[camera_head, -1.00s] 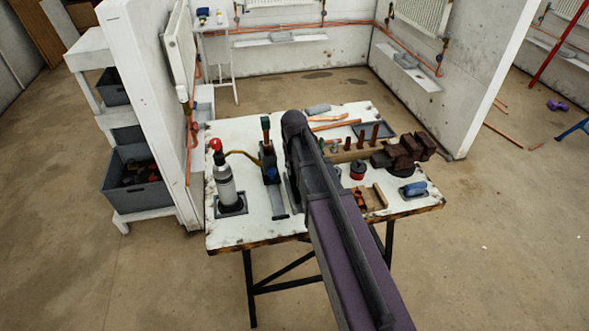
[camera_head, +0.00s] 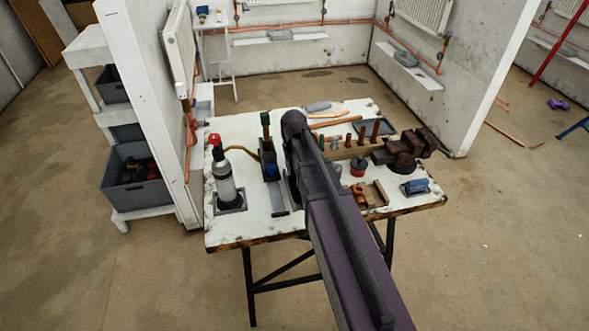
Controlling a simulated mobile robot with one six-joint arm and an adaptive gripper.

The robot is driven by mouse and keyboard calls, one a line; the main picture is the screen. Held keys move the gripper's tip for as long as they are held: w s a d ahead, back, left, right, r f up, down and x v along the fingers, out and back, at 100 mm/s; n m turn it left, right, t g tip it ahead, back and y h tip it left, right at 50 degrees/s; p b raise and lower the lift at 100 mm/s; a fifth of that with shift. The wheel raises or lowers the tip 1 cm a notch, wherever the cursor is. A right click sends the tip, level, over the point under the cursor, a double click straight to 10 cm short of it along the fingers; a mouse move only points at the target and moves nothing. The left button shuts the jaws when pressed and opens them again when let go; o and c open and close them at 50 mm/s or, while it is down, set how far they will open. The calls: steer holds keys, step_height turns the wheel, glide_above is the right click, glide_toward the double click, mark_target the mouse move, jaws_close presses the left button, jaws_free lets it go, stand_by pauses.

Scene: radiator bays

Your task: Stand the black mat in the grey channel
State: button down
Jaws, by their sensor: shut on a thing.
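My dark arm (camera_head: 318,175) reaches from the bottom right over the workbench and hides much of its middle. My gripper is hidden behind the arm, so its fingers do not show. I cannot make out the black mat clearly; a dark edge shows just left of the arm, but I cannot tell whether it is the mat or part of my arm. A narrow grey strip (camera_head: 279,198), probably the grey channel, lies on the bench left of the arm, pointing toward the front edge. Its far end is close to a dark blue tool holder.
The white workbench (camera_head: 255,228) holds a red-topped bottle (camera_head: 225,180) at left, the dark blue tool holder (camera_head: 269,168), a brown vise (camera_head: 402,152) at right, a blue-handled tool (camera_head: 415,187) and a dark tray (camera_head: 374,127) at the back. A partition stands close left.

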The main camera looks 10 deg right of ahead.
steer(key=shift+f+b, duration=0.8)
steer(key=shift+f, duration=0.15)
steer(key=c, duration=0.5)
jaws_free()
steer(key=shift+c, duration=0.2)
steer(key=shift+r, duration=0.15)
steer(key=shift+r+p, duration=3.4)
steer(key=shift+p, duration=0.15)
